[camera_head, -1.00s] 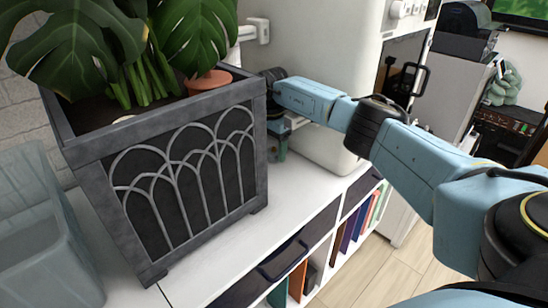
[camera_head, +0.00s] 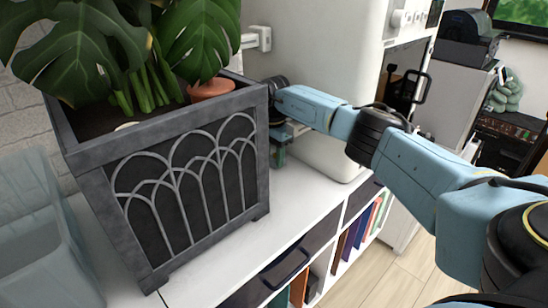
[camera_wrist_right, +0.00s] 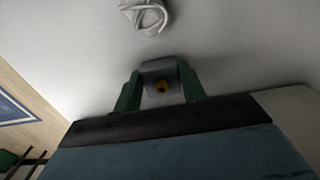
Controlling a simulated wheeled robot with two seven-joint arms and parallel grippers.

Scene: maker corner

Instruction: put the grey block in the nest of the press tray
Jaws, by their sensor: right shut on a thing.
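My right gripper (camera_head: 279,157) is at the far end of the white counter, just right of the dark planter and partly hidden by it. In the right wrist view, its two green fingers (camera_wrist_right: 160,84) are closed on the grey block (camera_wrist_right: 151,69). The block cannot be made out in the head view. The press tray and its nest are not seen in either view. My left gripper is not in view.
A large dark planter (camera_head: 190,185) with a leafy plant stands on the white counter (camera_head: 235,262) and blocks the view behind it. A translucent bin (camera_head: 38,240) stands at left. A big white appliance (camera_head: 320,60) rises behind my right gripper.

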